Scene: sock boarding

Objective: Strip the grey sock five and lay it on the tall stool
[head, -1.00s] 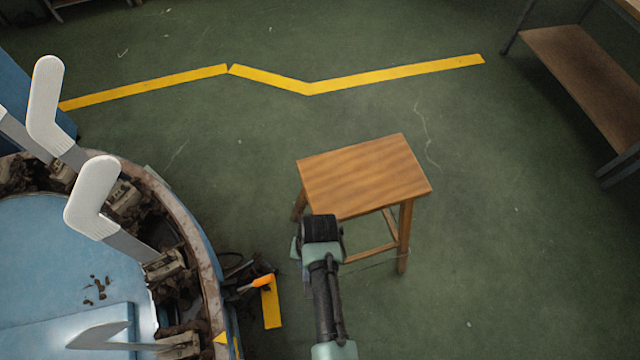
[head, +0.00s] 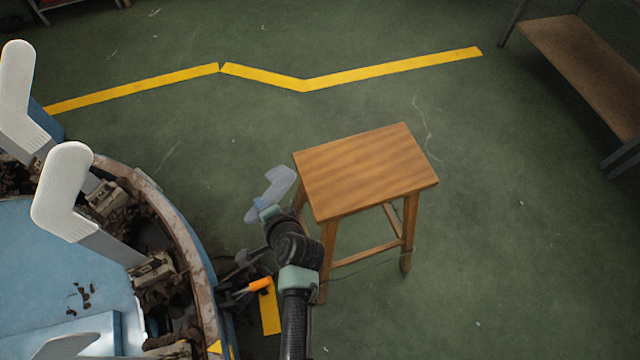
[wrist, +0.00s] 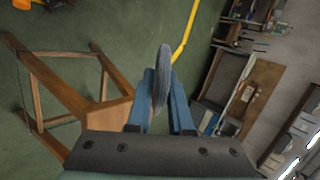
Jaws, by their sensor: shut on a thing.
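A grey sock (head: 274,188) is held in my gripper (head: 264,213), just left of the tall stool (head: 365,170) in the head view. In the wrist view the sock (wrist: 164,62) rises edge-on between the two blue fingers of my gripper (wrist: 160,92), which are shut on it. The stool has a square brown wooden seat, which is bare. In the wrist view the stool (wrist: 115,113) lies to the left, tilted in the picture, its legs towards the left edge. The sock appears clear of the stool in both views.
The round boarding machine (head: 180,225) fills the lower left, with white socks (head: 62,195) on upright boards and a bare metal board (head: 68,346). An orange-handled thing (head: 258,285) is by its rim. A shelf (head: 575,60) stands far right. Green floor around the stool is open.

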